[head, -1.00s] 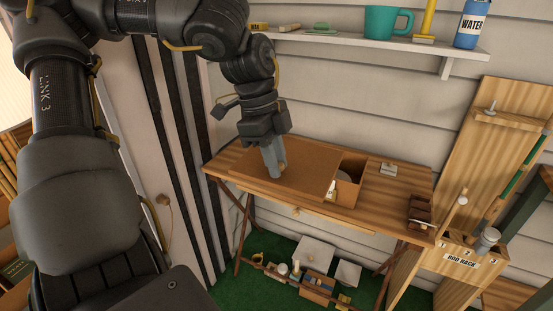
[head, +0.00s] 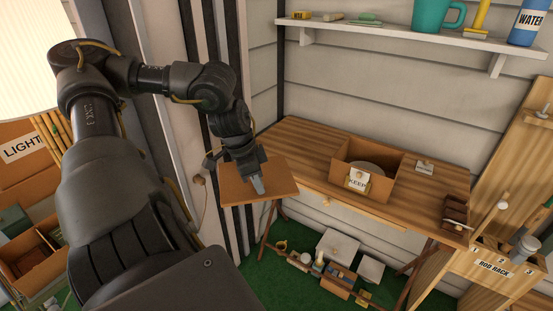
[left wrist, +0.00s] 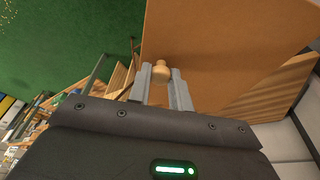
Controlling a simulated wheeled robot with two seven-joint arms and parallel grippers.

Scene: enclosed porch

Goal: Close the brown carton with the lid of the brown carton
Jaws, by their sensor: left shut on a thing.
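The brown carton (head: 398,166) stands open on the wooden table. A round grey thing (head: 367,170) shows inside it, and a card reading KEEP (head: 357,181) shows at its front. The lid of the brown carton (head: 275,178), a flat brown panel, is held level at the table's left front corner, apart from the carton and to its left. My left gripper (head: 258,187) is shut on the lid's knob from above. In the left wrist view, the pale wooden knob (left wrist: 161,71) sits between the fingertips (left wrist: 162,82), against the lid (left wrist: 215,40). My right gripper is not in view.
The table (head: 310,146) has bare wood behind and left of the carton. A small labelled block (head: 424,167) and a dark brown rack (head: 455,210) stand to its right. A shelf (head: 390,32) with a teal mug (head: 437,15) hangs above. White boxes (head: 337,245) lie below.

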